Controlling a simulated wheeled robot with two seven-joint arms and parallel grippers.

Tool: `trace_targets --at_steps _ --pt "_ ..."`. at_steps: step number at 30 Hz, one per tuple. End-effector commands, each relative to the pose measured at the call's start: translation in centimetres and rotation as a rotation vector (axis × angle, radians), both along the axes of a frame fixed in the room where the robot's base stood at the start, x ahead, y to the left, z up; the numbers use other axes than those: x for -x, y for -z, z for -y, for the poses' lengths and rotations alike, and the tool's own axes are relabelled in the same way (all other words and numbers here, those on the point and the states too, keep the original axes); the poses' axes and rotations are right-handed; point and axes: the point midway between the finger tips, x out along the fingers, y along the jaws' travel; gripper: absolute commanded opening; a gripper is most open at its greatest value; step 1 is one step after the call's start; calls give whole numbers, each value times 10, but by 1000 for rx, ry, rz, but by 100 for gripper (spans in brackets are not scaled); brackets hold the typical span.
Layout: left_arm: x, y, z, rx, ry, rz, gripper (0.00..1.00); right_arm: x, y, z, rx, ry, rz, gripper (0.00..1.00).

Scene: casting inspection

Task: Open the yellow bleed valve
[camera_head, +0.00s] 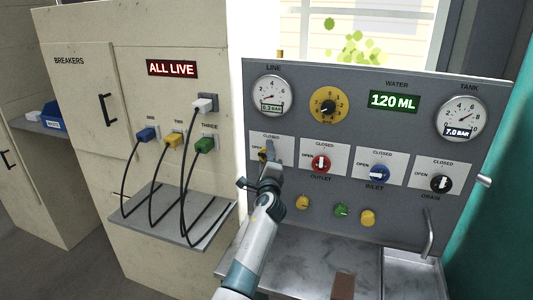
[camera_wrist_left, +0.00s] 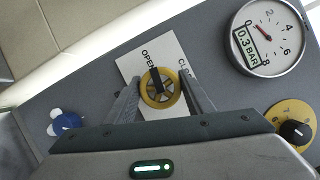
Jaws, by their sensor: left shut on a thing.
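The yellow bleed valve (camera_wrist_left: 171,101) is a round yellow handwheel with a black pointer, on a white plate marked OPEN and CLOSED (camera_wrist_left: 136,67). In the left wrist view the pointer points up, toward the word OPEN. My left gripper (camera_wrist_left: 160,92) is shut on the wheel, one finger on each side. In the head view my left gripper (camera_head: 269,155) covers most of the valve, and a little yellow (camera_head: 262,154) shows at its left. The line gauge (camera_head: 272,96) reads 0.3 BAR. My right gripper is out of view.
To the right are a red outlet valve (camera_head: 321,164), a blue inlet valve (camera_head: 380,174) and a black drain valve (camera_head: 440,184). Cables hang from plugs over a shelf (camera_head: 160,232) at left. The tank gauge (camera_head: 461,117) reads 7.0 BAR.

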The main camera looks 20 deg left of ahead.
Motion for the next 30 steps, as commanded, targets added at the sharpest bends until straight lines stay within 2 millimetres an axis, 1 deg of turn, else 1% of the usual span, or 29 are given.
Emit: trace_targets --at_steps 3,9,23,24,26,30 --pt "0 0 -1 68 -1 -3 25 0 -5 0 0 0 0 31" --pt "0 1 -1 130 -1 -5 25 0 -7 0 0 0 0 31" --pt "0 1 -1 150 -1 -6 25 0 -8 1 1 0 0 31" --pt "0 1 -1 150 -1 -6 52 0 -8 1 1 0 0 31" --pt "0 1 -1 150 -1 -6 66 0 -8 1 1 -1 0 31" --pt "0 1 -1 148 -1 -5 66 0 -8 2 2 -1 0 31"
